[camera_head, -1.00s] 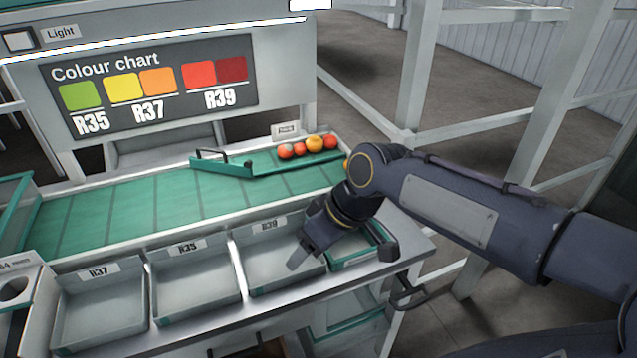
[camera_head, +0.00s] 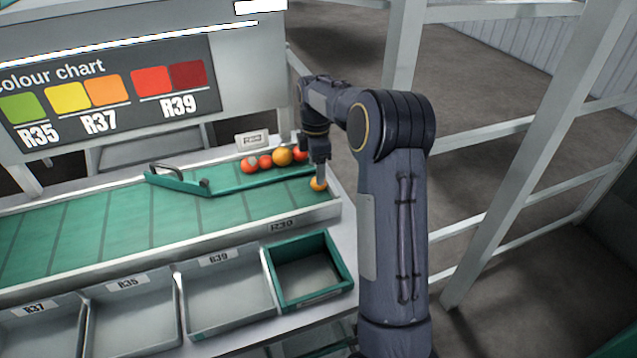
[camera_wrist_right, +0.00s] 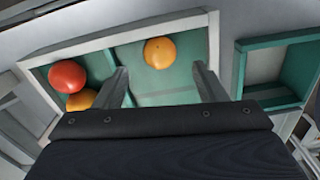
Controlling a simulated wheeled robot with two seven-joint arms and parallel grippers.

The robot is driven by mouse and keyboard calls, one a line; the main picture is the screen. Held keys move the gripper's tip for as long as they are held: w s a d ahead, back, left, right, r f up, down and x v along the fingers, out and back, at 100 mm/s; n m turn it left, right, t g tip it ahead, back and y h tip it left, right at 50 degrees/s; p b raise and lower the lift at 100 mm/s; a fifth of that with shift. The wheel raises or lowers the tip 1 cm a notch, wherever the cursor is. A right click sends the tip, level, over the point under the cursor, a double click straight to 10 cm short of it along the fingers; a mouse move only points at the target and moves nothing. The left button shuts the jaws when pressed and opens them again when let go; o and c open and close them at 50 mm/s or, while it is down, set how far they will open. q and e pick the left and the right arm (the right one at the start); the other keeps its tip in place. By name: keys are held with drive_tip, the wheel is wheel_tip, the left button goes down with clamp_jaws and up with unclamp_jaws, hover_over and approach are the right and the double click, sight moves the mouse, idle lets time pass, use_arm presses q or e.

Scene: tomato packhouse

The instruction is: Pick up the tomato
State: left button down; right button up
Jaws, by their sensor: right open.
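An orange tomato (camera_head: 318,185) lies alone on the green belt near its right end, in front of the green diverter bar. My right gripper (camera_head: 319,174) points down right over it, partly hiding it. In the right wrist view the tomato (camera_wrist_right: 160,53) shows whole on the belt, between and beyond the two spread fingers of my right gripper (camera_wrist_right: 162,72). The fingers are open with nothing held. I cannot tell the exact height of the fingertips over the tomato. My left gripper is out of view.
Several red and orange tomatoes (camera_head: 283,156) sit behind the green diverter bar (camera_head: 240,186), close to my right gripper. Grey trays labelled R37, R35 and R39 (camera_head: 228,289) and an empty green-rimmed crate (camera_head: 309,243) line the front. The belt (camera_head: 110,222) left of the bar is clear.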

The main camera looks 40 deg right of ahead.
wheel_tip(320, 180, down, 5)
drive_tip(key=shift+s+d+r+p, duration=0.1)
drive_tip(key=shift+d+p, duration=0.05)
drive_tip(key=shift+p, duration=0.15)
drive_tip(key=c, duration=0.8)
